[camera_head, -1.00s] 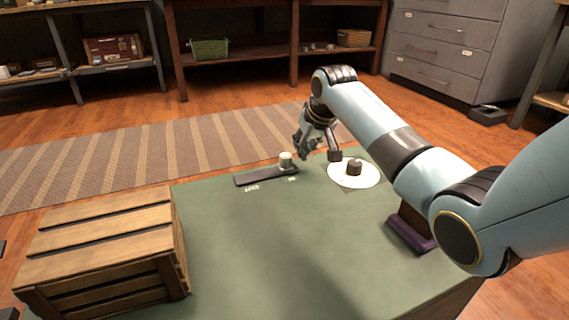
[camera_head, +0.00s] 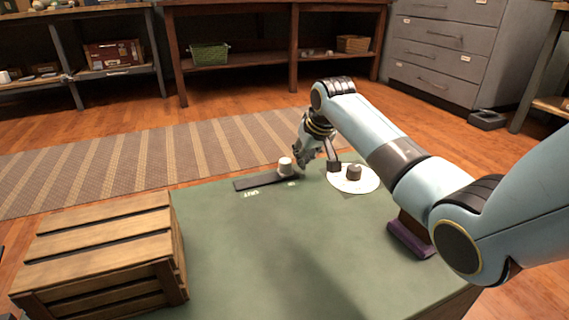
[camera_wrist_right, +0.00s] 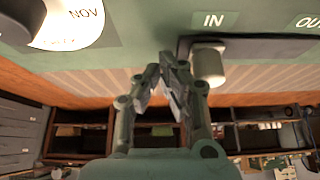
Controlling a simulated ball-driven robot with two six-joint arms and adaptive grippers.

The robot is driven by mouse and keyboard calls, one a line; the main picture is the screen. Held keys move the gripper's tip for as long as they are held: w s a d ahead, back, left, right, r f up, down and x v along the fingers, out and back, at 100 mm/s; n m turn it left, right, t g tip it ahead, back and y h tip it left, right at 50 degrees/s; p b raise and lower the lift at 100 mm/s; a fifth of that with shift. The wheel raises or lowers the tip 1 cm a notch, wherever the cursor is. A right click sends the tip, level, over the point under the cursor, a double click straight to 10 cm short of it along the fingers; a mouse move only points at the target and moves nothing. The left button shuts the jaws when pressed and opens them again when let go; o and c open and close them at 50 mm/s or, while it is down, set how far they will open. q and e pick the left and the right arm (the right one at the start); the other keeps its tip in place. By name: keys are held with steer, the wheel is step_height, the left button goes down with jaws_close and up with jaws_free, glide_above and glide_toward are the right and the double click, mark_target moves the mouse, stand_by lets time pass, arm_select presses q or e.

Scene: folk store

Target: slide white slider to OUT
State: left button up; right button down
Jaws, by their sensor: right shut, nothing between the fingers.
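The white slider (camera_head: 285,166) stands at the right, IN end of a dark track (camera_head: 256,181) on the green table. The OUT label (camera_head: 252,193) is by the track's left end. In the right wrist view the slider (camera_wrist_right: 208,64) is beside the IN label (camera_wrist_right: 214,19), with OUT (camera_wrist_right: 308,22) farther right. My right gripper (camera_head: 306,164) is shut and empty, low beside the slider on the side away from OUT. Its fingertips (camera_wrist_right: 166,68) show just left of the slider in the wrist view; I cannot tell whether they touch it. My left gripper is out of view.
A white dial (camera_head: 353,180) with a dark knob (camera_head: 354,172) is close to the right of the gripper. A wooden crate (camera_head: 100,250) stands at the table's left. A purple-based block (camera_head: 408,238) is at the right. The middle of the table is clear.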

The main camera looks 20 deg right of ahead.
mark_target(294, 173)
stand_by(0.6)
steer(key=shift+a+p, duration=0.6)
steer(key=shift+a, duration=0.9)
steer(key=shift+w+a+p, duration=0.15)
steer(key=shift+a+p, duration=0.35)
steer(key=shift+a, duration=1.25)
steer(key=shift+w+a+p, duration=0.1)
steer(key=shift+a+p, duration=0.35)
steer(key=shift+a, duration=1.3)
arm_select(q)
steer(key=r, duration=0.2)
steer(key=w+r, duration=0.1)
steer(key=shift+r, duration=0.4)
arm_select(e)
steer(key=shift+d, duration=0.1)
steer(key=shift+d+p, duration=0.45)
steer(key=shift+d, duration=0.55)
arm_select(q)
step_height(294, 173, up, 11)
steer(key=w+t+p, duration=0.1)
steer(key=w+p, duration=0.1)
steer(key=p, duration=0.6)
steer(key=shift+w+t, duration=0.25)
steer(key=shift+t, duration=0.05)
arm_select(e)
step_height(294, 173, up, 9)
